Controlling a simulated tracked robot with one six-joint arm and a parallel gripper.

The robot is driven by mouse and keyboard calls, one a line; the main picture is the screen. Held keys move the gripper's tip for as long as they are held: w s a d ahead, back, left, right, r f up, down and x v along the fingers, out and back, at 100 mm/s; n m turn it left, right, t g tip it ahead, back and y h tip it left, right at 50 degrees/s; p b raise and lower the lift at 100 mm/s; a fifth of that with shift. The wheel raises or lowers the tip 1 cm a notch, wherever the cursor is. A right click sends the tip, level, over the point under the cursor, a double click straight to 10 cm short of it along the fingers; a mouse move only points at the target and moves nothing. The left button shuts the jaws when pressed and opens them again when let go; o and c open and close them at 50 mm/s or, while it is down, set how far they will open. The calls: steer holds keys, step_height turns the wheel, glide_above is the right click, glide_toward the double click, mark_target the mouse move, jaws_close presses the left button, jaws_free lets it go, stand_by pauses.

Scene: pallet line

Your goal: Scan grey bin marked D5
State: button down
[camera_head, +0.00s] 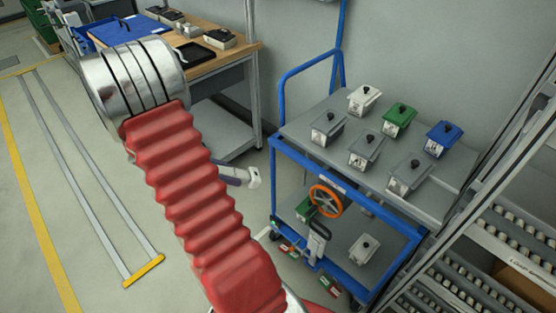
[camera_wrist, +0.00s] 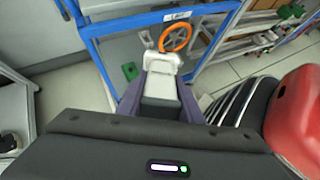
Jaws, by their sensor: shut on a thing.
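Three grey lidded bins stand on the top deck of the blue-framed cart in the head view: one at left (camera_head: 327,127), one in the middle (camera_head: 366,149) and one at the front right (camera_head: 409,177). Each has a white label with marks too small to read, so I cannot tell which is D5. My gripper (camera_wrist: 158,100) is shut on a white and dark grey device (camera_wrist: 161,64), which looks like a hand scanner. Its white end (camera_head: 254,177) shows left of the cart in the head view, apart from the bins.
A white bin (camera_head: 363,99), a green bin (camera_head: 399,119) and a blue bin (camera_head: 443,138) share the deck. The cart has an orange handwheel (camera_head: 326,199) and a lower shelf with bins. A workbench (camera_head: 222,55) stands behind; a roller rack (camera_head: 500,235) is at right.

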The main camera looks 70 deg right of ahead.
steer(key=s+d+n+h, duration=0.4)
steer(key=s+d+h, duration=0.4)
steer(key=s+d, duration=0.2)
steer(key=shift+s+d+f+n, duration=0.3)
steer(key=shift+s+n, duration=0.1)
steer(key=shift+s, duration=0.3)
steer(key=r+x, duration=0.1)
steer(key=x, duration=0.6)
steer(key=shift+d, duration=0.3)
steer(key=shift+s+d, duration=0.4)
steer(key=shift+d, duration=0.05)
stand_by(1.4)
stand_by(0.7)
steer(key=f+v, duration=0.1)
steer(key=v, duration=0.7)
stand_by(0.5)
steer(key=shift+a, duration=0.1)
